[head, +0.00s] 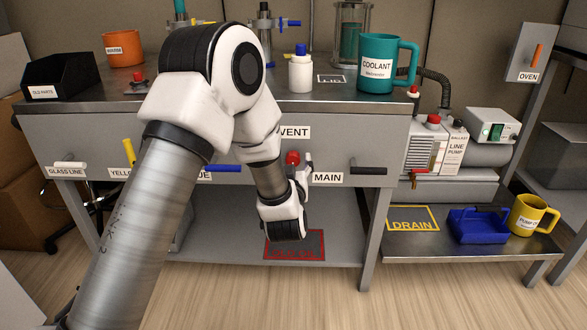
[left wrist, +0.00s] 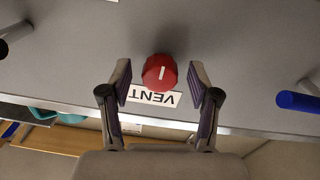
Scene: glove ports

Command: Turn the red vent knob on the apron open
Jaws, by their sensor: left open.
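The red vent knob (head: 292,158) sits on the grey front apron (head: 345,125), just below the VENT label (head: 294,132). In the left wrist view the knob (left wrist: 160,71) shows a white mark on its face, running along the picture's vertical. My left gripper (head: 303,170) is at the apron in front of the knob. In the left wrist view my left gripper (left wrist: 160,84) is open, with one finger on each side of the knob and a gap at both sides. The view does not show how deep the fingertips reach. My right gripper is not in view.
A black handle (head: 368,170) by the MAIN label and a blue handle (head: 222,168) flank the knob on the apron. A white handle (head: 70,165) and a yellow handle (head: 129,151) are further left. Cups and a bottle (head: 301,75) stand on the bench top above.

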